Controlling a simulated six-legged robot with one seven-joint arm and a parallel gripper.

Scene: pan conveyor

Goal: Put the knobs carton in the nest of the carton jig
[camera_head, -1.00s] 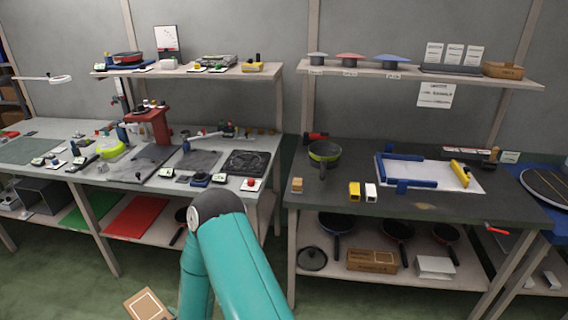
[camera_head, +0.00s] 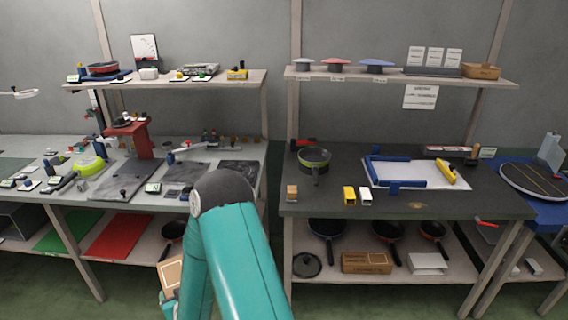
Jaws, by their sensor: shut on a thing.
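The knobs carton, a small brown cardboard box with a pale outlined label (camera_head: 171,272), is at the lower left in the head view, beside my teal arm. My gripper (camera_head: 168,297) is shut on it and mostly hidden behind the arm and carton. The carton is held clear of the tables, in front of the left bench and below its top. What looks like the carton jig, a white board with blue walls and a yellow block (camera_head: 428,178), lies on the right dark table. The space between its blue walls looks empty.
A green-rimmed pan (camera_head: 314,160), a small tan block (camera_head: 292,192) and yellow and white blocks (camera_head: 349,195) stand on the right table. Its lower shelf holds pans and a brown box (camera_head: 366,263). The left bench (camera_head: 225,215) is cluttered. A gap separates the two tables.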

